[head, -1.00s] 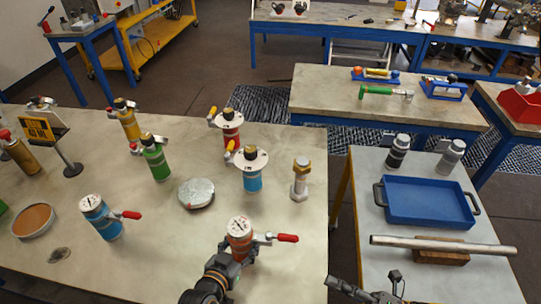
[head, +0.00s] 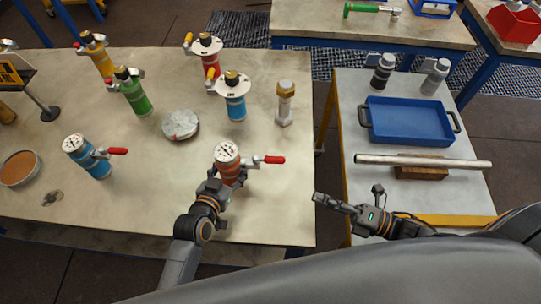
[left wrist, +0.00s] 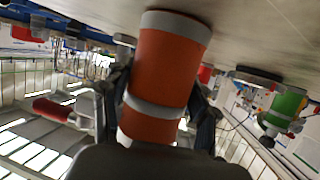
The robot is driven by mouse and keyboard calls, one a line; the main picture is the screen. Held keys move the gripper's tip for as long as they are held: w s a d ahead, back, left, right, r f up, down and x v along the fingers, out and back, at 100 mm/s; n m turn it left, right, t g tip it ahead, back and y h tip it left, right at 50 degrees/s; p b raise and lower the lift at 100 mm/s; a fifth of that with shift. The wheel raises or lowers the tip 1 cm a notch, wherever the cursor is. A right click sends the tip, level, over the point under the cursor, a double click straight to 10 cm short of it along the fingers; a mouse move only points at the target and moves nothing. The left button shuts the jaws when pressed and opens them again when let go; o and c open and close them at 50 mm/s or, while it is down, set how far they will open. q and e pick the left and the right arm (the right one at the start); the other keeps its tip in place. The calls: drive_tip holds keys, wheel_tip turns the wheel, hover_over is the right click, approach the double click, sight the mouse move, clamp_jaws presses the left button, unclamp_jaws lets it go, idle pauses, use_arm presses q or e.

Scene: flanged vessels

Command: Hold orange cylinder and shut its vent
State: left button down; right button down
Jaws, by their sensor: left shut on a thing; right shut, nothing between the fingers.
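The orange cylinder (head: 228,170) stands on the table with a white gauge face on top. A vent handle with a red grip (head: 268,160) sticks out from its top to the right. My left gripper (head: 236,184) is shut around its body. The left wrist view shows the orange body with grey bands (left wrist: 166,75) between the fingers, and the red grip (left wrist: 52,110) at the left. My right gripper (head: 320,198) is shut and empty, pointing left over the gap by the side table. It is apart from the cylinder and its handle.
A blue cylinder with a red handle (head: 88,155) stands to the left. A blue flanged vessel (head: 235,104), a bolt-like post (head: 285,104) and a grey disc (head: 180,125) stand behind. The side table holds a blue tray (head: 410,120) and a metal bar (head: 423,162). Table right of the handle is clear.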

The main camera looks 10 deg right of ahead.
use_arm(q)
drive_tip(key=shift+c, duration=1.5)
unclamp_jaws()
drive_tip(key=v, duration=1.2)
drive_tip(key=shift+s, duration=0.1)
